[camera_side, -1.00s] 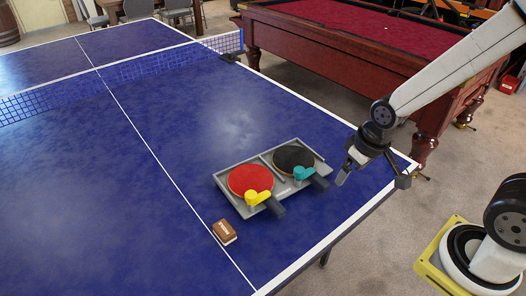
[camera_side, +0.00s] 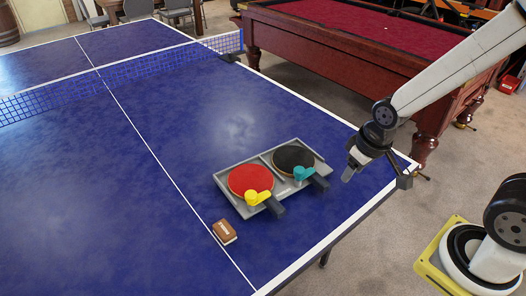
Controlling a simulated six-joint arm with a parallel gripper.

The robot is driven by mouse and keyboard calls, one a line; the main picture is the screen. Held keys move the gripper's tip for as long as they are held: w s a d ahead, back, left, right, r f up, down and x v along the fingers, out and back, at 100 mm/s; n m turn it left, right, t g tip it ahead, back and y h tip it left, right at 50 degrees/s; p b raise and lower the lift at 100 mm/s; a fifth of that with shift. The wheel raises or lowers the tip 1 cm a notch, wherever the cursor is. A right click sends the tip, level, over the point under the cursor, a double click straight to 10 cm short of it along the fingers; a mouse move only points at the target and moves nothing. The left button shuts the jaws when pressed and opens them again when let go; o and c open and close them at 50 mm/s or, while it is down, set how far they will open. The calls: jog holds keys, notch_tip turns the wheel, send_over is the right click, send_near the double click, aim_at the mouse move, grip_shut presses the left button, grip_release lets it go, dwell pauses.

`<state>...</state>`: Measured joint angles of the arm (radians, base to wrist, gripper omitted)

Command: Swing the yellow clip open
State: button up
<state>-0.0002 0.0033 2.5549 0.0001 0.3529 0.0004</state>
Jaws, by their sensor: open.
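The yellow clip (camera_side: 256,197) lies over the lower part of the red paddle (camera_side: 249,180), at the front edge of the grey tray (camera_side: 227,194). A teal clip (camera_side: 302,173) lies over the lower part of the black paddle (camera_side: 292,157) in the tray's right half. Both paddle handles stick out past the tray's front edge. My gripper (camera_side: 374,177) is open and empty, to the right of the tray above the table's right edge. It is apart from both clips.
A small brown box (camera_side: 224,232) sits on the blue table (camera_side: 150,180) just in front of the tray. A net (camera_side: 130,73) crosses the table farther back. A red pool table (camera_side: 345,40) stands behind. The table left of the tray is clear.

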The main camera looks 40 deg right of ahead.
jog(key=shift+w, duration=0.5)
grip_shut()
jog(key=w+a+g, duration=0.2)
jog(key=w, duration=1.5)
jog(key=w+a+f+m+g, duration=0.1)
jog(key=w+a+f+g, duration=0.2)
jog(key=w+f, duration=0.6)
jog(key=shift+w+a+m, duration=0.3)
jog(key=shift+w+a, duration=0.5)
jog(key=shift+w, duration=0.85)
jog(key=shift+f, duration=0.1)
